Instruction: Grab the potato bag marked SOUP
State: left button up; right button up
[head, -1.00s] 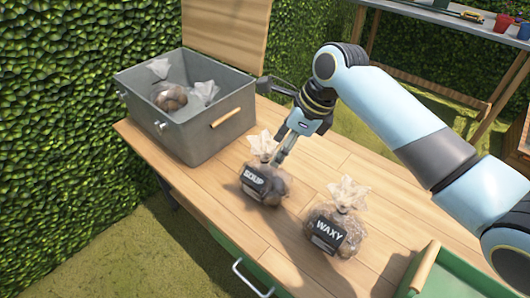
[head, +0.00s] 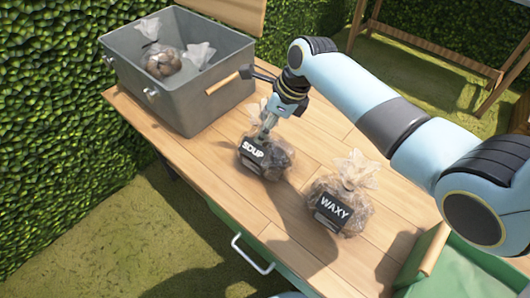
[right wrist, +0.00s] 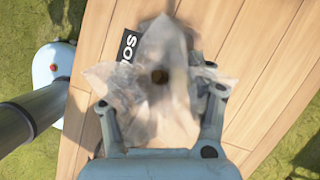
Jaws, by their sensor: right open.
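The potato bag marked SOUP (head: 266,160) stands on the wooden table, a clear bag with a dark label and a gathered top. My right gripper (head: 268,124) is directly above it, pointing down at its neck. In the right wrist view the open fingers of the right gripper (right wrist: 160,120) stand on either side of the bag's gathered top (right wrist: 160,75). Part of the SOUP label (right wrist: 127,47) shows beyond it. Whether the fingers touch the plastic cannot be told. My left gripper is not in view.
A bag marked WAXY (head: 340,203) stands to the right of the SOUP bag. A grey metal bin (head: 180,100) with bagged potatoes (head: 163,64) stands at the back left. A green crate (head: 455,275) is at the lower right. The bare table (head: 190,150) lies left of the SOUP bag.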

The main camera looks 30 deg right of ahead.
jog(key=shift+f, duration=0.2)
grip_shut()
jog(key=shift+w+r, duration=0.1)
